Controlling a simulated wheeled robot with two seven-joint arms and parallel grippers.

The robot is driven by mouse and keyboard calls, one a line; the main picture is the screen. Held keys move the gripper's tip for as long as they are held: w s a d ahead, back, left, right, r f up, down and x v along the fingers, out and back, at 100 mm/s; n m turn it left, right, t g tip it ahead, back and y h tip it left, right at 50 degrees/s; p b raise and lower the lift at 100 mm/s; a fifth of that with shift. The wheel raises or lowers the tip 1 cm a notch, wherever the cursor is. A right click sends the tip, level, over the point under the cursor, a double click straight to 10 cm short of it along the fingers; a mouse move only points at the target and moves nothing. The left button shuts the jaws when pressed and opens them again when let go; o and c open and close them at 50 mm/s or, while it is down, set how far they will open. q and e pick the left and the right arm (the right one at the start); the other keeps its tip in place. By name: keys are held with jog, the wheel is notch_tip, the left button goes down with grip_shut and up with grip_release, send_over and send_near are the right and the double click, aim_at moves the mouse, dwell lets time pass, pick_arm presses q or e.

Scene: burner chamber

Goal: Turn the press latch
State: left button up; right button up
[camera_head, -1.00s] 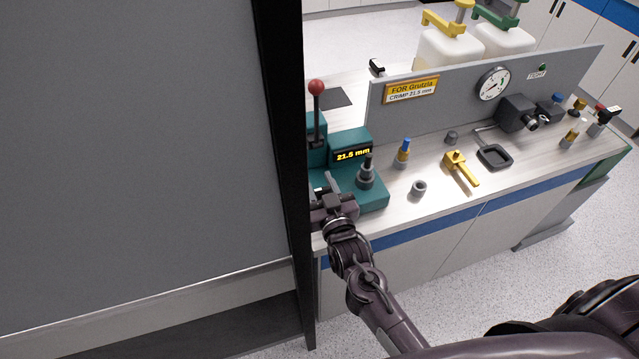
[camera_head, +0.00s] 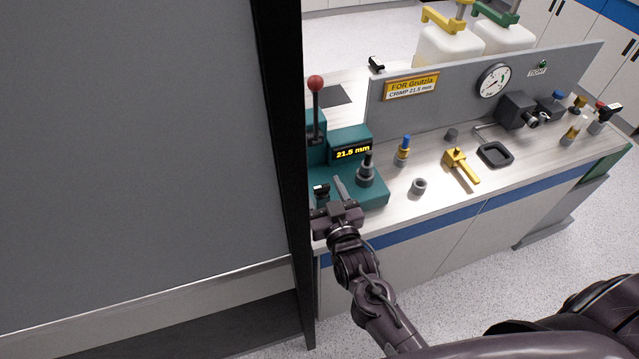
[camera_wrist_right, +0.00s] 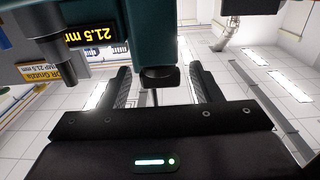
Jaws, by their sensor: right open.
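The teal press (camera_head: 350,148) stands at the left end of the bench, with a red-knobbed lever and a "21.5 mm" display. A small black part, which looks like the press latch (camera_head: 321,190), sits low on its front left. My right gripper (camera_head: 331,190) is open at the press's front edge, beside this part. In the right wrist view, a dark rounded knob (camera_wrist_right: 160,77) under the teal body lies between the two spread fingers (camera_wrist_right: 160,88), with gaps on both sides. I cannot tell how far the latch is turned. My left gripper is not in view.
A tall grey panel with a black edge (camera_head: 283,150) blocks the left side, close to the press. On the bench are a grey ring (camera_head: 418,187), a yellow tool (camera_head: 460,166), a blue-topped fitting (camera_head: 402,151) and a black tray (camera_head: 495,154). A gauge panel (camera_head: 440,95) stands behind.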

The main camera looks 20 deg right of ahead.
aim_at(323, 191)
jog(key=s+b, duration=0.1)
jog(key=s, duration=0.4)
jog(key=shift+s, duration=0.1)
dwell(0.4)
